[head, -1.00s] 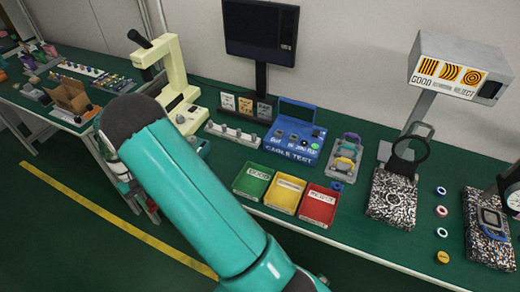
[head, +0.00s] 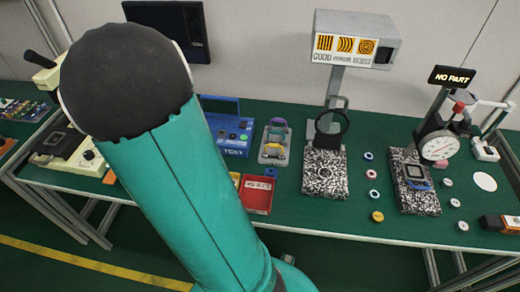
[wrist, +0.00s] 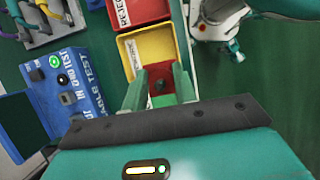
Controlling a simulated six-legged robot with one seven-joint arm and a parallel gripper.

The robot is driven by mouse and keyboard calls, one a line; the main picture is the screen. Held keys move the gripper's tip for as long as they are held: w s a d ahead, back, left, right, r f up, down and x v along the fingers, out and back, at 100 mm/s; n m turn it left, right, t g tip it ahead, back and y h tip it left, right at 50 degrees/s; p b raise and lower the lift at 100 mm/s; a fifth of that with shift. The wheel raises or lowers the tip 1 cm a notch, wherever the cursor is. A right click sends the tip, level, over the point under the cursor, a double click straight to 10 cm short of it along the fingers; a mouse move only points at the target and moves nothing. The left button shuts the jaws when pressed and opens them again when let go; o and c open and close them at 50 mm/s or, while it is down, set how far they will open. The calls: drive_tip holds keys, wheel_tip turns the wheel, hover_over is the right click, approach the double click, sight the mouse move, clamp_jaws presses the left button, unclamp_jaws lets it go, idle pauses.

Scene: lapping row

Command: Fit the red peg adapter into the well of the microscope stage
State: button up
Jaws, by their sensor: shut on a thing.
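My gripper (wrist: 160,92) shows in the wrist view, its two green fingers closed on the small red peg adapter (wrist: 161,76), which has a dark spot in its middle. The fingers hide its sides. They appear above the sorting trays, beside the yellow tray. In the head view my gripper and the adapter are hidden behind my large teal arm. The cream microscope (head: 48,78) is partly visible at the left edge of the head view. A dark flat plate with a square recess (head: 58,142), seemingly its stage, lies in front of it; whether the well is empty is unclear.
In the wrist view the yellow tray (wrist: 146,45) and red tray (wrist: 140,12) lie ahead, with the blue cable tester (wrist: 77,82) to the left. In the head view a speckled block with ring (head: 325,175) and a dial gauge (head: 438,147) stand to the right.

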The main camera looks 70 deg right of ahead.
drive_tip(key=s+d+f, duration=0.2)
drive_tip(key=d, duration=0.2)
drive_tip(key=s+d+f, duration=0.2)
drive_tip(key=d+f, duration=0.1)
drive_tip(key=d, duration=0.1)
drive_tip(key=s+d+f, duration=0.3)
drive_tip(key=d, duration=0.2)
drive_tip(key=shift+f, duration=0.15)
drive_tip(key=shift+d+f, duration=0.45)
drive_tip(key=shift+f, duration=0.05)
drive_tip(key=shift+s+d+f, duration=0.1)
drive_tip(key=shift+f, duration=1.55)
drive_tip(key=shift+f, duration=0.1)
drive_tip(key=o, duration=0.6)
drive_tip(key=shift+f, duration=0.1)
drive_tip(key=shift+o, duration=0.8)
